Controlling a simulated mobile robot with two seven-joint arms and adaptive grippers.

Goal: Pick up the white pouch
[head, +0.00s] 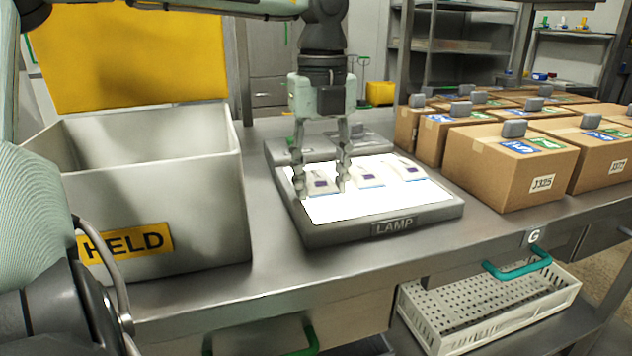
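Three white pouches with small purple labels lie in a row on the lit lamp panel (400,200). The left pouch (320,185) is partly hidden by my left gripper, the middle pouch (369,178) lies just right of it, and the right pouch (408,170) is nearest the boxes. My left gripper (321,190) points down over the left pouch. Its fingers are apart, one on each side of that pouch's label. I cannot tell whether the fingertips touch the pouch or panel. My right gripper is not in view.
A grey open bin (190,200) marked HELD, with a yellow panel (130,60) behind it, stands left of the lamp. Several cardboard boxes (505,165) stand right. A white perforated basket (490,310) sits below the bench. Bare steel bench (275,265) lies in front of the lamp.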

